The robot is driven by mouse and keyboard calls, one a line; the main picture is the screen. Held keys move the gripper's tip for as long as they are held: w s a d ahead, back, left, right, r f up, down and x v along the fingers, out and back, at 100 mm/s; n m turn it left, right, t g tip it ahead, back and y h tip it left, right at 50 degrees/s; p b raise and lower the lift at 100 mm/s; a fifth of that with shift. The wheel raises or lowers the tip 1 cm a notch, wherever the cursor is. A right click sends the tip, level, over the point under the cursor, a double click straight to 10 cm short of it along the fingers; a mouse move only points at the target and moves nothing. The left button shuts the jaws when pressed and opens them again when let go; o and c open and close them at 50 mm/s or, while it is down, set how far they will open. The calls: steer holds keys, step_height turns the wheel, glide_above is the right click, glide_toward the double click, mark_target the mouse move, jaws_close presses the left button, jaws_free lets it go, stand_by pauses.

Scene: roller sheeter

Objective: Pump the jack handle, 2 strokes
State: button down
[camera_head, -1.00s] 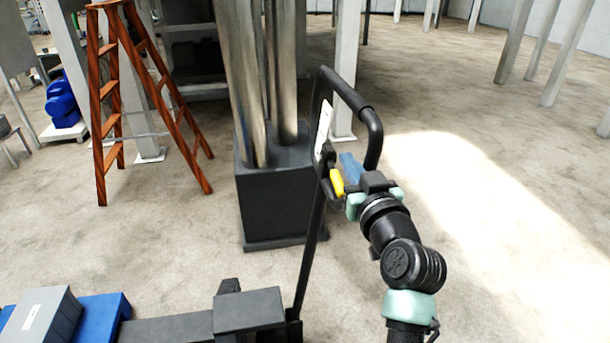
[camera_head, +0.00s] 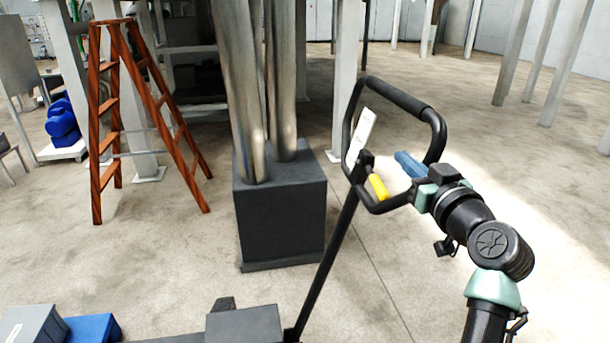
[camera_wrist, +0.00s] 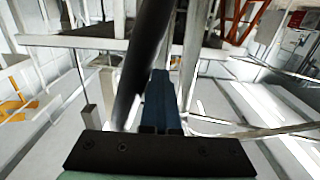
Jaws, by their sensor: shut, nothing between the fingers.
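The jack handle is a black loop with a thick grip bar (camera_head: 398,95) on a slanted black shaft (camera_head: 330,250), leaning to the right. A yellow lever (camera_head: 378,187) and a white label (camera_head: 361,132) sit in the loop. My gripper (camera_head: 408,164) is shut and empty. Its blue fingers appear within the loop's outline, below the grip bar; I cannot tell whether they touch it. In the wrist view, the shut fingers (camera_wrist: 160,95) lie close beside a dark handle bar (camera_wrist: 147,55). The jack's body (camera_head: 243,325) is partly cut off at the bottom.
A dark pedestal (camera_head: 282,222) with metal columns stands behind the handle. A wooden stepladder (camera_head: 108,125) stands at the left. A grey box (camera_head: 30,325) and blue block (camera_head: 92,328) are at the lower left. The floor at the right is mostly open.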

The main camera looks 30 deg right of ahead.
steer(key=shift+s+d, duration=0.1)
steer(key=shift+d, duration=0.05)
steer(key=d+b, duration=0.1)
steer(key=s+d+f+b, duration=0.1)
steer(key=d, duration=0.1)
steer(key=d+b, duration=0.2)
steer(key=shift+s+d+f, duration=0.2)
steer(key=shift+s, duration=0.15)
steer(key=d+b, duration=0.1)
steer(key=s+d+f+b, duration=0.1)
steer(key=d+b, duration=0.1)
steer(key=d+f+b, duration=0.1)
steer(key=d, duration=0.1)
steer(key=shift+s+d+f+b, duration=0.1)
steer(key=shift+s+b, duration=0.1)
steer(key=shift+b, duration=0.1)
